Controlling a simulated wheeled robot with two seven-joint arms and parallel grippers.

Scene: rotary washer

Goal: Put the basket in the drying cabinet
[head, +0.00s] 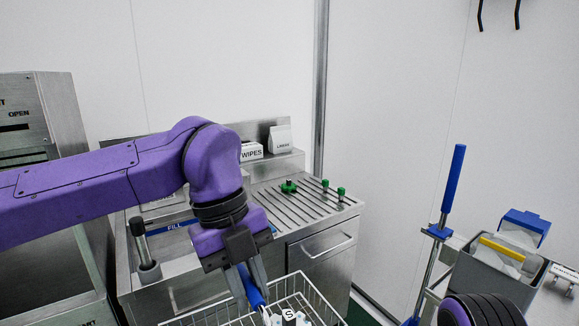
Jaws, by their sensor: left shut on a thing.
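My left gripper (253,284) points down at the basket's left part. Its fingers are shut on the blue handle (253,297) of the basket. A tall steel cabinet (60,110) stands at the left edge, with "OPEN" printed on its upper front. I cannot tell from its cut-off labels whether it is the drying cabinet. My right gripper is out of view.
A steel counter (350,208) with a slatted top, green knobs, and a wipes box (251,152) stands behind the basket. A grey bin cart (487,272) with a blue-handled pole (453,185) is at the right. White walls close the back.

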